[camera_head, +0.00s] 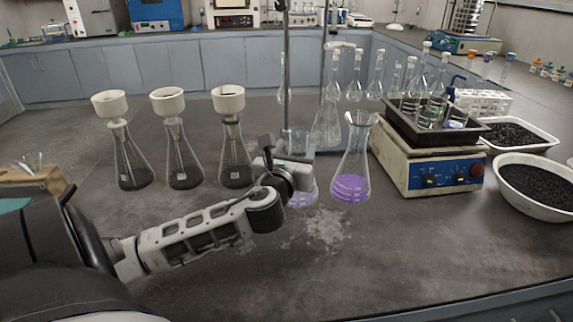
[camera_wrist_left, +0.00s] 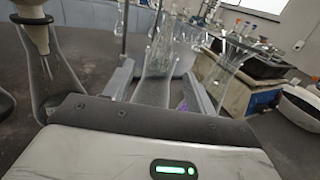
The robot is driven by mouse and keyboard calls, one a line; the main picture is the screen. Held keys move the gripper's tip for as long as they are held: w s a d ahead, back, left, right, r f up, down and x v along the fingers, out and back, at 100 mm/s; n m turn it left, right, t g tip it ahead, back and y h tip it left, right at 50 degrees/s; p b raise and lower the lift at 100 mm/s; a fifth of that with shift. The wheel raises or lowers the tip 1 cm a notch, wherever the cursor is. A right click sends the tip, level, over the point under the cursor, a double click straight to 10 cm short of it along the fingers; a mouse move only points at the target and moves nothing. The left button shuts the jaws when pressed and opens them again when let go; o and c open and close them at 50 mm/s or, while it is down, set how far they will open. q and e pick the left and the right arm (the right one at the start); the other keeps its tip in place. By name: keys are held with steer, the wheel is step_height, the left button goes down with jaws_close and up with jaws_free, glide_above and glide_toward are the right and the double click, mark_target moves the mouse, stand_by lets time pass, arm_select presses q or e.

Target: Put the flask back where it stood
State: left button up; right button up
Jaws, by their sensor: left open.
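A conical glass flask with purple liquid (camera_head: 350,182) stands upright on the bench, left of the hot plate. A second glass flask, with purple liquid (camera_head: 302,199) low in it, stands just behind my left gripper (camera_head: 290,172), which hides much of it. In the left wrist view, my left gripper (camera_wrist_left: 158,85) is open, its fingers on either side of a clear flask body (camera_wrist_left: 157,68). I cannot tell whether they touch it. A little purple shows beside the right finger. My right gripper is not in view.
Several conical flasks with white funnels (camera_head: 183,160) stand at left. A hot plate (camera_head: 430,175) bears a dark tray of glassware (camera_head: 400,125). A white basin of dark grains (camera_head: 540,190) is at right. A stand rod (camera_head: 287,70) rises behind the gripper.

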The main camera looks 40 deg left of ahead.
arm_select(q)
steer(key=v, duration=0.7)
steer(key=shift+s+d, duration=0.2)
steer(key=shift+s, duration=0.15)
steer(key=shift+r, duration=0.1)
